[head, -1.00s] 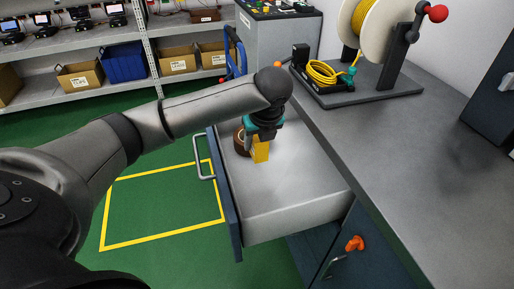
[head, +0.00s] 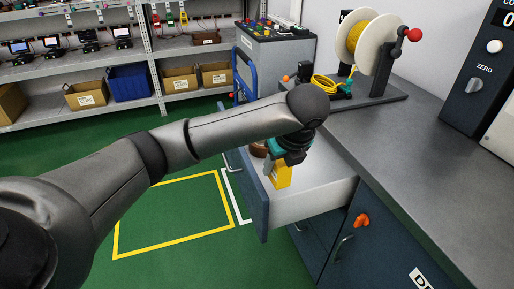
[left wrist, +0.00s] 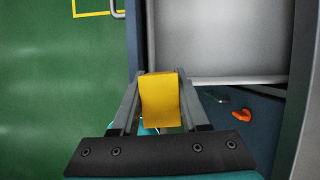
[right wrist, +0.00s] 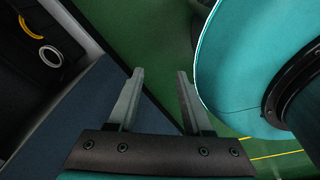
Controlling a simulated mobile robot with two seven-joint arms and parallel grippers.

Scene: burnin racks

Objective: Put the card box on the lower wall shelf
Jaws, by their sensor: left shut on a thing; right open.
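The yellow box (head: 281,177), which I take to be the card box, is held between the fingers of my left gripper (head: 272,167). In the head view it shows over the open drawer (head: 325,196); its exact height is unclear. In the left wrist view the box (left wrist: 160,100) fills the space between the shut left fingers (left wrist: 158,82), with the drawer beyond it. My right gripper (right wrist: 160,74) is open and empty in the right wrist view, and is out of the head view.
A grey bench (head: 425,150) with a cable reel (head: 372,42) stands on the right. A rack (head: 100,115) with bins is at the back left. The green floor (head: 90,175) looks clear.

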